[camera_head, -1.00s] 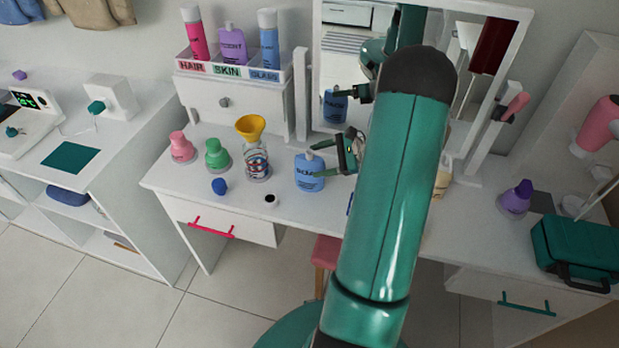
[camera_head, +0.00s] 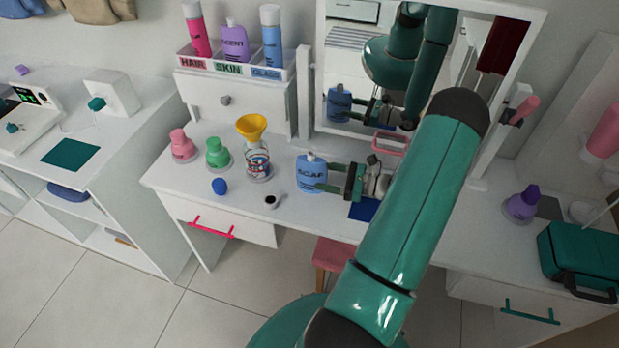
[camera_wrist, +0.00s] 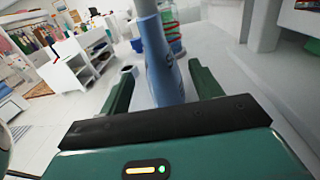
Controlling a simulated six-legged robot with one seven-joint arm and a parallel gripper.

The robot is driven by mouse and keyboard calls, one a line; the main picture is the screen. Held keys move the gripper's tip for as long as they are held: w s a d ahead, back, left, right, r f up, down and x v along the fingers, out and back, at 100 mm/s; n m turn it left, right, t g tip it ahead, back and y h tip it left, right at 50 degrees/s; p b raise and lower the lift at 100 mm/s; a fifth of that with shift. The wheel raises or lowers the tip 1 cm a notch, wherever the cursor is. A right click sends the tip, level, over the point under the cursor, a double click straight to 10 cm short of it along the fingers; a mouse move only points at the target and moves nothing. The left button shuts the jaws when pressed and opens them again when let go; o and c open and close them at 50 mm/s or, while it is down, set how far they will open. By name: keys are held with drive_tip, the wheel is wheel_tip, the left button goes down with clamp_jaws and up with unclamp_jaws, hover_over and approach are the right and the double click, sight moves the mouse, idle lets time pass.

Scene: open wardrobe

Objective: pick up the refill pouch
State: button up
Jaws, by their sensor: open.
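The refill pouch (camera_head: 312,172), blue with "SOAP" on it, stands upright on the white vanity top. My gripper (camera_head: 328,176) is right beside it at its right side, at the pouch's height. In the wrist view the blue pouch (camera_wrist: 165,75) stands between the two green fingers of my gripper (camera_wrist: 160,85), which are apart. I cannot tell whether either finger touches it.
Left of the pouch are a clear bottle (camera_head: 257,165) with a yellow funnel (camera_head: 251,127), a green bottle (camera_head: 217,154) and a pink bottle (camera_head: 182,147). A blue cap (camera_head: 219,186) lies in front. A mirror (camera_head: 352,65) stands behind.

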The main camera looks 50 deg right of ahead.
sight(311, 165)
drive_tip(key=shift+x, duration=2.5)
drive_tip(key=shift+r, duration=0.2)
drive_tip(key=c, duration=1.3)
drive_tip(key=shift+o, duration=0.2)
drive_tip(key=shift+r, duration=0.4)
wheel_tip(311, 165, up, 2)
drive_tip(key=shift+r, duration=0.25)
drive_tip(key=s+a+r, duration=0.3)
drive_tip(key=a+r, duration=0.6)
drive_tip(key=a, duration=0.4)
drive_tip(key=shift+a+r, duration=0.35)
drive_tip(key=shift+a, duration=0.05)
